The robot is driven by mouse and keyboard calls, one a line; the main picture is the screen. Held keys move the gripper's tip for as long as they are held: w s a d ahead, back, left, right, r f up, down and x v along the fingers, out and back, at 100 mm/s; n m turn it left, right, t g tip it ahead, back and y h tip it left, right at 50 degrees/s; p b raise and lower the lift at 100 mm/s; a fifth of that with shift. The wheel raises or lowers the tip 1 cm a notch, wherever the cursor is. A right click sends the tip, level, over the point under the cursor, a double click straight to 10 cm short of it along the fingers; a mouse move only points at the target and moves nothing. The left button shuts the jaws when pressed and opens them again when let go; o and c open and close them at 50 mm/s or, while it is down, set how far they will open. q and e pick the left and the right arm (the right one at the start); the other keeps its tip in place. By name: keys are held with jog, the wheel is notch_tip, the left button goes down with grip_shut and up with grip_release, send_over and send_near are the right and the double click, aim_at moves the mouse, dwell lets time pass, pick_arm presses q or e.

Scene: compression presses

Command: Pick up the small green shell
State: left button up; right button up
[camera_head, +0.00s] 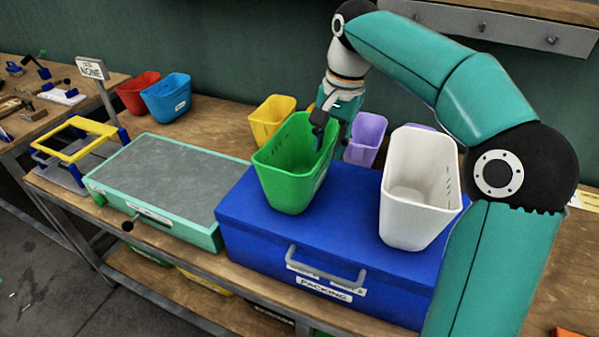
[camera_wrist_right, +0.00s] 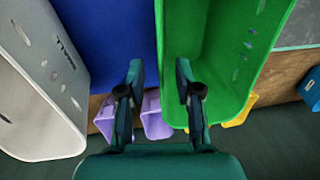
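The green shell is an open, tapered green bin (camera_head: 290,180) standing upright on the blue case. My right gripper (camera_head: 320,118) is at the bin's back right rim, coming down from above. In the right wrist view the gripper (camera_wrist_right: 159,72) is open, one finger over the inside of the green bin (camera_wrist_right: 215,40) and the other outside it. The bin's side wall lies between the fingers, with a gap visible; I cannot tell whether either finger touches it. The head view partly hides the fingertips. My left gripper is not in view.
The blue case (camera_head: 240,215) also carries a white bin (camera_head: 420,215) to the right. Yellow (camera_head: 270,118) and purple (camera_head: 365,138) bins stand behind. A flat green case (camera_head: 165,175) is left, with red (camera_head: 138,95) and blue (camera_head: 167,98) bins beyond.

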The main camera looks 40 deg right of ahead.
aim_at(321, 167)
jog(key=shift+w+a+f, duration=0.15)
jog(key=shift+a+f, duration=0.05)
jog(key=shift+f, duration=0.8)
jog(key=shift+w+a+f, duration=0.1)
jog(key=shift+a+f, duration=0.05)
jog(key=shift+f, duration=0.8)
jog(key=shift+w+a+f, duration=0.15)
jog(key=shift+a+f, duration=0.05)
jog(key=shift+f, duration=0.8)
grip_shut()
